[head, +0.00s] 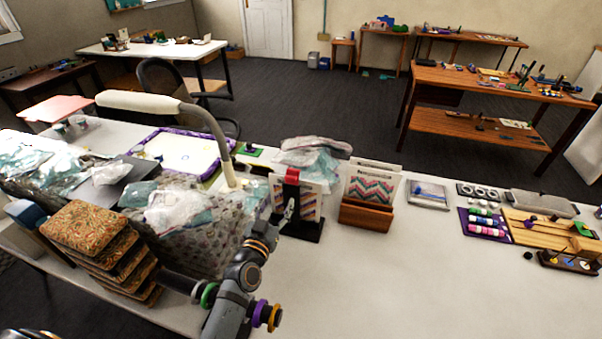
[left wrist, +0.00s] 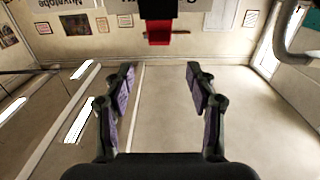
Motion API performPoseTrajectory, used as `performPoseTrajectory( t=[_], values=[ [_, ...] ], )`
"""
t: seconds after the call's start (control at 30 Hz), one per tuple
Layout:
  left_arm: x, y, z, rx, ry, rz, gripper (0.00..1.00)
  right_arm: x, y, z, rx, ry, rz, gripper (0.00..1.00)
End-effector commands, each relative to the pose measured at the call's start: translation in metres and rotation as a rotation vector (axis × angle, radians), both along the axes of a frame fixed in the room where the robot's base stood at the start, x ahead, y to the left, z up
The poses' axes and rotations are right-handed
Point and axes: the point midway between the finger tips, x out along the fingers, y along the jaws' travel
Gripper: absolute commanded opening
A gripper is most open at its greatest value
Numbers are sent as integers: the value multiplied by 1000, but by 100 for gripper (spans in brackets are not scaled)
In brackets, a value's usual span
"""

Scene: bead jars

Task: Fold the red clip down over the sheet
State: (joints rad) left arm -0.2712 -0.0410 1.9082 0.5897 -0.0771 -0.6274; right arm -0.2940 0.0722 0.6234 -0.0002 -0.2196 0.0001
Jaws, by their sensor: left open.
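The red clip (head: 292,176) stands up at the top of a black stand (head: 304,229). The patterned sheet (head: 309,203) is upright on this stand, behind the clip. In the left wrist view the red clip (left wrist: 159,33) is at the top middle, with part of a pale lettered sheet (left wrist: 200,14) beside it. My left gripper (head: 286,213) is in front of the stand, below the clip, and partly hard to make out. In the left wrist view its fingers (left wrist: 160,85) are wide apart with nothing between them; the clip is beyond them.
A wooden holder (head: 367,214) with patterned cards stands just right of the stand. Plastic-wrapped bundles (head: 312,157) lie behind it. Stacked patterned blocks (head: 92,236) and a lamp (head: 214,128) are to the left. The white tabletop (head: 430,285) at front right is clear.

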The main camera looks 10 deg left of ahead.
Motion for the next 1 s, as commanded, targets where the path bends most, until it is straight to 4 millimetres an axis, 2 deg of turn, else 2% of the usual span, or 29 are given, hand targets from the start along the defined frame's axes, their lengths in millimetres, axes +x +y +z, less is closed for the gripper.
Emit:
performPoseTrajectory(
  t=[0.1,0.2,0.4,0.6,0.73,0.97,1.0],
  values=[
    [7,-1,1,1,1,-1,57,-12,-8,2,-10,16,3,32],
    [23,-1,3,0,-1,-2,57,-17,-12,7,-15,24,4,32],
    [67,-3,1,0,1,-2,57,-11,-14,11,-17,17,5,32],
    [97,-4,-1,1,2,-2,57,-4,-6,9,-7,5,2,32],
    [105,-4,-1,0,3,-2,57,-4,-1,9,-1,6,0,32],
    [106,-4,-1,0,4,-2,57,-5,0,9,0,7,0,32],
    [106,-4,-1,0,4,-2,54,-5,0,9,0,7,0,32]
  ],
)
